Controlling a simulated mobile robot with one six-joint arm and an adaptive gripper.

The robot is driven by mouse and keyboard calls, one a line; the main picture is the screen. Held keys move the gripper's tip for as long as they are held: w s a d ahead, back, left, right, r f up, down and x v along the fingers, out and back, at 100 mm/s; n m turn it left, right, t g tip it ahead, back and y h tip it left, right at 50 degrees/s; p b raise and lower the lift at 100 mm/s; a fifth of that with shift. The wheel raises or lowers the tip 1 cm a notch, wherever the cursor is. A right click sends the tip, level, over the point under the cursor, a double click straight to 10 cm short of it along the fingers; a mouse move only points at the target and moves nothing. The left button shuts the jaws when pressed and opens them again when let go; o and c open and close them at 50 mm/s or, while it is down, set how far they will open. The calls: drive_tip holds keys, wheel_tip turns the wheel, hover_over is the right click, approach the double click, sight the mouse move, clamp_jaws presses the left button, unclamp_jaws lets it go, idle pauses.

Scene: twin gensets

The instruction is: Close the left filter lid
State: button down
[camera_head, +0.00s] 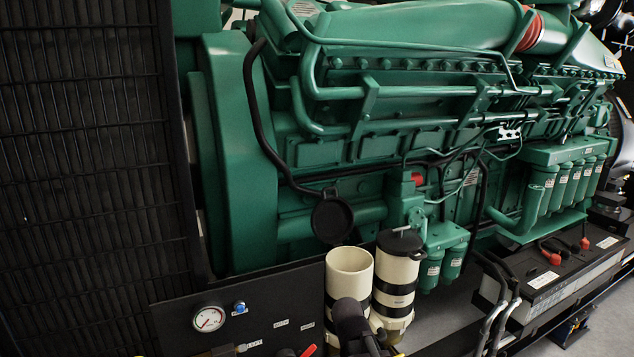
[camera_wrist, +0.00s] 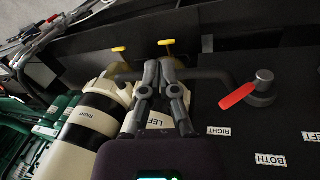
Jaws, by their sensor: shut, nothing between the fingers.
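The left filter (camera_head: 347,285) is a cream canister with an open top in the head view. Its round black lid (camera_head: 332,217) stands raised behind and above the rim, tilted up. In the wrist view the left filter (camera_wrist: 140,125), with a LEFT label, is partly hidden by my gripper. My gripper (camera_wrist: 160,70) is shut and empty, fingertips together, over the side of the left filter. In the head view a dark part of my arm shows low in front of the canister; the fingertips cannot be made out there. The lid is not clearly visible in the wrist view.
The right filter (camera_head: 397,280) stands beside it with its black lid (camera_head: 400,242) down. A red-handled lever (camera_wrist: 238,96) sits on the black panel (camera_wrist: 285,125), near RIGHT, BOTH and LEFT labels. A gauge (camera_head: 208,319) is at lower left. The green engine fills the background.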

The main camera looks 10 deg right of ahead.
drive_tip(key=w+r+n+t+h+p, duration=0.1)
drive_tip(key=w+r+h+p, duration=0.1)
drive_tip(key=w+r+p, duration=0.2)
drive_tip(key=w+a+r+n+t+h+p, duration=0.1)
drive_tip(key=w+r+p, duration=0.3)
drive_tip(key=w+r, duration=0.4)
drive_tip(key=w+r+n+t+h+p, duration=0.2)
drive_tip(key=w+r+t+h+p, duration=0.1)
drive_tip(key=w+r, duration=0.3)
drive_tip(key=shift+w+a+r+p, duration=0.15)
drive_tip(key=shift+r+p, duration=0.1)
drive_tip(key=shift+r, duration=0.3)
drive_tip(key=shift+w+a+r+p, duration=0.1)
drive_tip(key=shift+a+r+p, duration=0.1)
drive_tip(key=shift+r, duration=0.35)
drive_tip(key=w+a+r+n+t+h+p, duration=0.3)
drive_tip(key=w+a+r+n+t, duration=0.3)
drive_tip(key=w+a+r, duration=0.4)
wheel_tip(320, 180, up, 3)
drive_tip(key=w, duration=0.2)
drive_tip(key=shift+w+a+t, duration=0.3)
drive_tip(key=shift+w+t, duration=0.1)
drive_tip(key=shift+w+d+f, duration=0.1)
drive_tip(key=shift+w, duration=0.05)
drive_tip(key=x, duration=0.9)
drive_tip(key=shift+w+d+b, duration=0.2)
drive_tip(key=shift+d+b, duration=0.1)
drive_tip(key=shift+b, duration=0.05)
drive_tip(key=shift+s+a, duration=0.15)
drive_tip(key=shift+a, duration=0.05)
